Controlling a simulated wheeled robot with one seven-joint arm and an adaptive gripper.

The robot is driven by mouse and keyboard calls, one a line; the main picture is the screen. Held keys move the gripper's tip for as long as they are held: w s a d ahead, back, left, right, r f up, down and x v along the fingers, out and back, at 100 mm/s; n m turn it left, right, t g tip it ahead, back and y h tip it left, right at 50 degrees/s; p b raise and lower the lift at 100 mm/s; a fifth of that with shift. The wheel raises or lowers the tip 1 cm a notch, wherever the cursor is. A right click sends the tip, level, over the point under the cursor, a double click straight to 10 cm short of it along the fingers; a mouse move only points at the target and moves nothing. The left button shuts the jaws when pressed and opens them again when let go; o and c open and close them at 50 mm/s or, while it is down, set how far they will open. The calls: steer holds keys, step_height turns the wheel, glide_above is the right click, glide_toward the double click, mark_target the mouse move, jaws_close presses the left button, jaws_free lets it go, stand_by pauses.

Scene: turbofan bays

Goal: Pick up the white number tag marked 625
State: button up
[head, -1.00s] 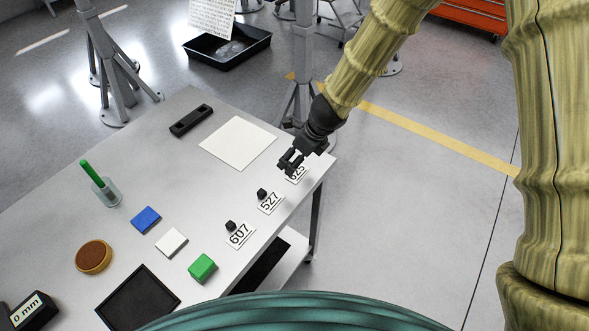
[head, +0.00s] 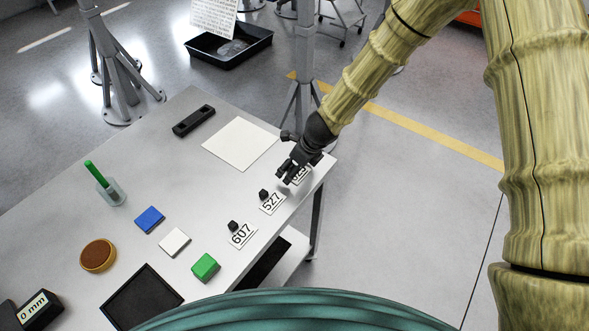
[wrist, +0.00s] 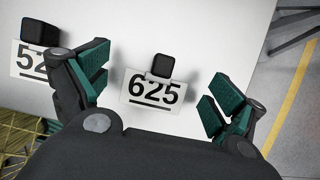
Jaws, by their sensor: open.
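The white number tag marked 625 (wrist: 154,92) lies on the table with a small black block (wrist: 162,66) at its top edge. In the wrist view it sits between the two spread green-padded fingers of my gripper (wrist: 152,88). In the head view my gripper (head: 288,178) is over the table's right corner and hides most of the 625 tag (head: 302,176). My gripper is open, with nothing held. Whether the fingertips are level with the tag cannot be told.
Tag 527 (head: 271,203) and tag 607 (head: 241,236), each with a black block, lie in a row beside it. A green block (head: 205,267), a white sheet (head: 240,143) and a black tray (head: 142,298) are on the table (head: 205,200). The table's right edge is close.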

steer(key=c, duration=1)
steer(key=shift+r, duration=0.1)
